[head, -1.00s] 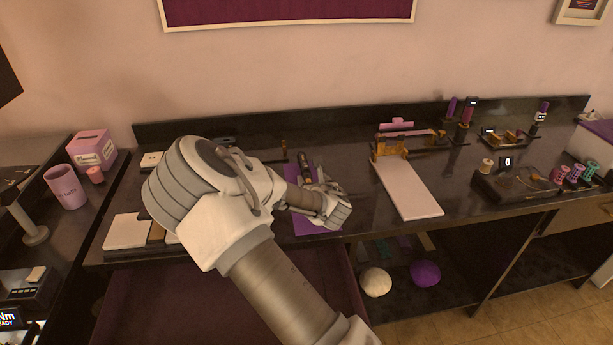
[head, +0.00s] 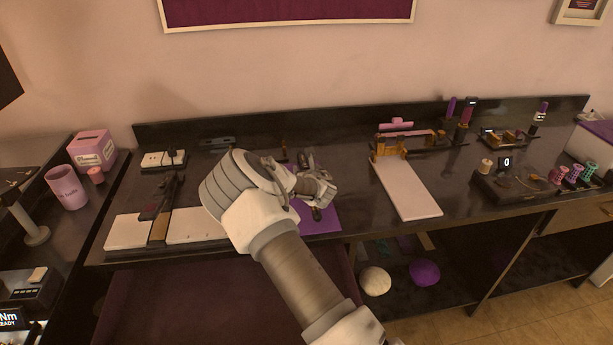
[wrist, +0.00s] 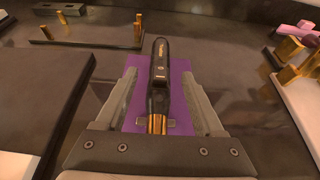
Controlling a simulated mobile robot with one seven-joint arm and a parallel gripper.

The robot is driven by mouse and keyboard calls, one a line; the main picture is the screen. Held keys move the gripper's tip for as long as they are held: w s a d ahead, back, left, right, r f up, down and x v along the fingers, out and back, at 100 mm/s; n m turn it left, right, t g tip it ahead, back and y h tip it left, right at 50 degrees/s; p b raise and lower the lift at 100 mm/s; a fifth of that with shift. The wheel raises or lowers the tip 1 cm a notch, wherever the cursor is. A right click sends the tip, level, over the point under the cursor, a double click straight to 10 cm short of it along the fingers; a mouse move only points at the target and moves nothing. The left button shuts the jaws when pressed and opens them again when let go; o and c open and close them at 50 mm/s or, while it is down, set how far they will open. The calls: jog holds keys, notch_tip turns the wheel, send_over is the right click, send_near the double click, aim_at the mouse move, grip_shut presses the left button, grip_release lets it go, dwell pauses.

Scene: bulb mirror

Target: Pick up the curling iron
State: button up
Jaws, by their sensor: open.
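The curling iron (wrist: 158,82) lies on a purple mat (wrist: 182,72), with a black handle and a gold barrel. In the wrist view it runs lengthwise between the two fingers of my gripper (wrist: 160,78). My gripper is open, with a finger on each side of the iron and a gap to both. The barrel's near part is hidden by the gripper body. In the head view my gripper (head: 308,180) is over the purple mat (head: 322,222) and hides most of the iron. I cannot tell how high the fingers are above the mat.
A long white board (head: 410,190) lies right of the mat. White panels (head: 195,225) and a dark tool (head: 165,198) are to the left. A low stand with gold posts (wrist: 90,38) is behind the mat at left. The counter between mat and board is bare.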

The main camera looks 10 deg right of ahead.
jog(key=shift+w+f, duration=0.3)
jog(key=shift+w, duration=0.3)
grip_shut()
